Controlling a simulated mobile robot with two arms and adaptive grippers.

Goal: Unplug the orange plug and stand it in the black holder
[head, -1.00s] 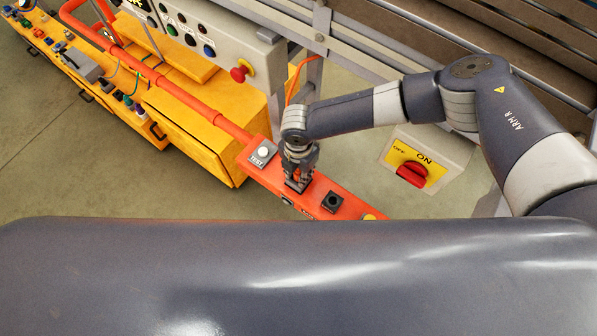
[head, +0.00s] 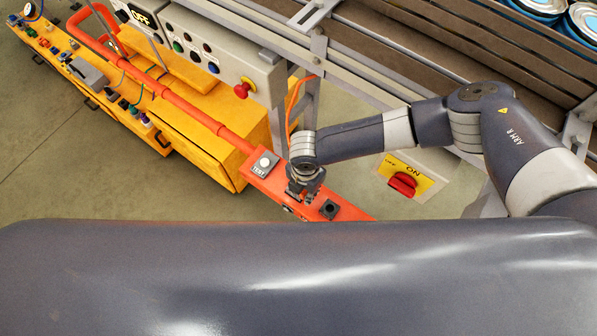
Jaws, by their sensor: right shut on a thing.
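My right gripper (head: 301,194) points down at the orange rail (head: 268,181), just right of the TEST button. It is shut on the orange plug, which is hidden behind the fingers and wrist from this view. Whether the plug still sits in its socket cannot be seen. The black holder (head: 329,209), a small square block with a dark opening, is on the rail to the right of the gripper, apart from it, and looks empty. My left gripper is out of view.
The TEST button (head: 264,162) is close to the left of the gripper. A grey panel with a red knob (head: 243,88) stands behind. An orange cable (head: 294,97) hangs by the grey frame.

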